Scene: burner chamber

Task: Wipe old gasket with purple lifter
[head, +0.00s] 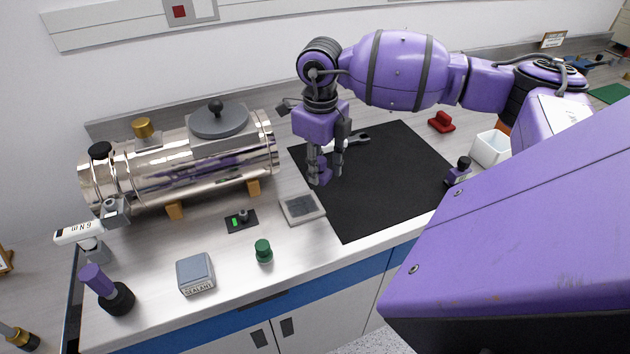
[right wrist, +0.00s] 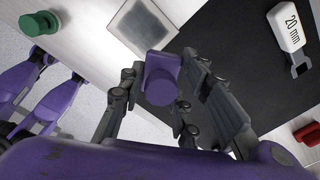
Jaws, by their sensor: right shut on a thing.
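My right gripper (head: 325,170) points down above the left part of the black mat (head: 385,195). It is shut on a small purple piece, which I take to be the purple lifter (head: 317,178). The lifter (right wrist: 162,78) also shows between the fingers in the right wrist view, with a block-like end and a rounded end. Its underside is hidden. I cannot make out the old gasket in either view. A shiny metal chamber (head: 185,160) lies on wooden supports at the left, with a grey lid (head: 218,120) on top. My left gripper is not in view.
A shallow grey tray (head: 302,207) lies at the mat's left edge. A green knob (head: 263,250), a sealant box (head: 195,273) and a purple-handled item in a black base (head: 117,298) stand near the front. A 20 mm wrench (right wrist: 288,27) lies on the mat.

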